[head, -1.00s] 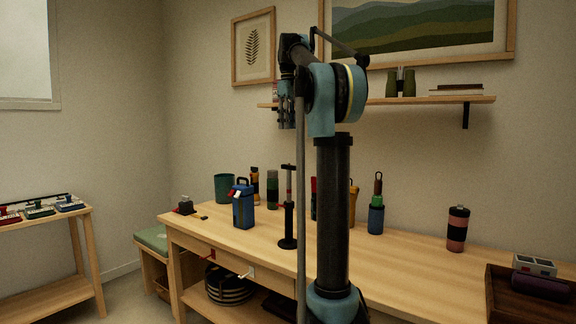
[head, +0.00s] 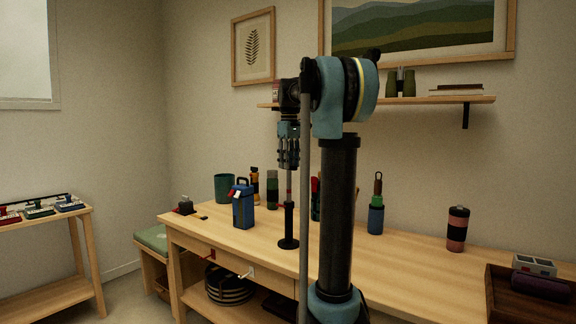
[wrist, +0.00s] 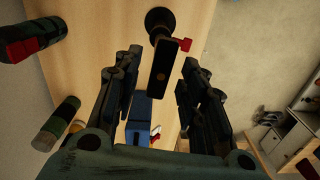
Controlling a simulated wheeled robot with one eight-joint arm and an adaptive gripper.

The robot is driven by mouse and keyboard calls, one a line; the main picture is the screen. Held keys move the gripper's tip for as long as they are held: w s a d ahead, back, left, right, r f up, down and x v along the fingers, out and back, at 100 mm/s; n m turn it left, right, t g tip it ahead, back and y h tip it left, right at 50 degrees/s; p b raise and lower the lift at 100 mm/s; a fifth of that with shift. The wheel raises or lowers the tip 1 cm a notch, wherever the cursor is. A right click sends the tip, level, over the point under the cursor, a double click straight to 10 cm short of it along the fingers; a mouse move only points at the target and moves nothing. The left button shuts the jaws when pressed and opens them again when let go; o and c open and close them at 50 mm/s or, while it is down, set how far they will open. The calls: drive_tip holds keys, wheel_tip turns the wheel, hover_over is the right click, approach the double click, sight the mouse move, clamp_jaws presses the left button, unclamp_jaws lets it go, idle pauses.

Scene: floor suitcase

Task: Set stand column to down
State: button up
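The stand (head: 288,222) stands upright on the wooden table, with a round black base, a black lower tube and a thinner grey rod above it. In the wrist view its dark top bar (wrist: 163,66) lies in the gap between my fingers, with a small red part (wrist: 184,44) on the column and the round base (wrist: 159,20) beyond. My gripper (head: 288,166) points down over the stand's top and hides it in the head view. In the wrist view my gripper (wrist: 155,85) is open, with clear space on both sides of the bar.
A blue box-shaped bottle (head: 243,208) stands just left of the stand. Several bottles stand behind, including a dark green one (head: 272,190) and a blue one (head: 376,218). A wooden tray (head: 497,300) is at the right. The table between is clear.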

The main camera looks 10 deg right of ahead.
drive_tip(key=shift+f, duration=0.25)
clamp_jaws()
hover_over(289, 202)
drive_tip(key=w, duration=0.1)
wheel_tip(289, 202, down, 10)
drive_tip(key=shift+d+r, duration=0.1)
idle(0.4)
unclamp_jaws()
wheel_tip(289, 202, up, 12)
drive_tip(key=shift+w+f, duration=0.1)
idle(0.4)
